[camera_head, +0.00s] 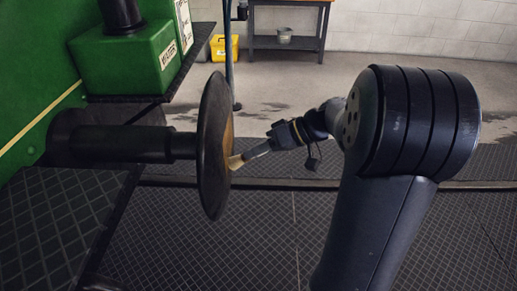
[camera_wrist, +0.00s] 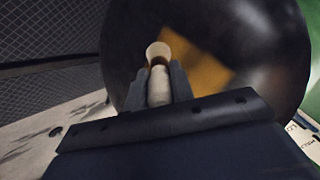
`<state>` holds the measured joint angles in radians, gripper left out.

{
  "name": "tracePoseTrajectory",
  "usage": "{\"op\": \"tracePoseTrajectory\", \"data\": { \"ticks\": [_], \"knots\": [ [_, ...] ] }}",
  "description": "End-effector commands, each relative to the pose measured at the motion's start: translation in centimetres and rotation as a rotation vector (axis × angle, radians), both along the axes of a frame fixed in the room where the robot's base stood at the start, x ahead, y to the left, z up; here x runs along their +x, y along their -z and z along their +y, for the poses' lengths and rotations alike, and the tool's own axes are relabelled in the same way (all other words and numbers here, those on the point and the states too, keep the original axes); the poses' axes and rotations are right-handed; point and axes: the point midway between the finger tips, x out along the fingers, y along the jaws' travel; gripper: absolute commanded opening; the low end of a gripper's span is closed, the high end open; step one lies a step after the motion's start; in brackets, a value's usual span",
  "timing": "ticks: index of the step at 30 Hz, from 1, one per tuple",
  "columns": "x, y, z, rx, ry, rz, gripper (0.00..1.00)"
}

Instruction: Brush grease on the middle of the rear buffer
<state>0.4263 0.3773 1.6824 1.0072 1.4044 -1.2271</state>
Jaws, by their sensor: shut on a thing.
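The rear buffer is a round dark disc (camera_head: 212,145) on a black shaft that sticks out from the green tram at left. In the wrist view the buffer face (camera_wrist: 225,45) fills much of the picture, with a yellow-brown patch (camera_wrist: 197,65) around its middle. My gripper (camera_head: 272,147) is shut on a brush (camera_head: 240,160) with a pale tip. The tip is at the buffer's right face, a little below its middle; I cannot tell for sure whether it touches.
A green box (camera_head: 125,60) is mounted on the tram above the buffer shaft. Floor at right is open.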

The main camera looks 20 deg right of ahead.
Motion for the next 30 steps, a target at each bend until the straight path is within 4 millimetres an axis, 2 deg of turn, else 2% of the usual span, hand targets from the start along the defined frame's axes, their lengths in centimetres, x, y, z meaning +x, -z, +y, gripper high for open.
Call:
{"op": "tracePoseTrajectory", "data": {
  "ticks": [15, 20, 30],
  "knots": [
    [-3.5, 0.0, 1.0, 0.001, 0.0, 0.0, 0.0],
    [-3.7, -0.2, 1.1, 0.001, -0.001, 0.0, 0.0],
    [-3.6, -2.0, 1.2, 0.001, -0.001, -0.001, 0.0]
  ]
}}
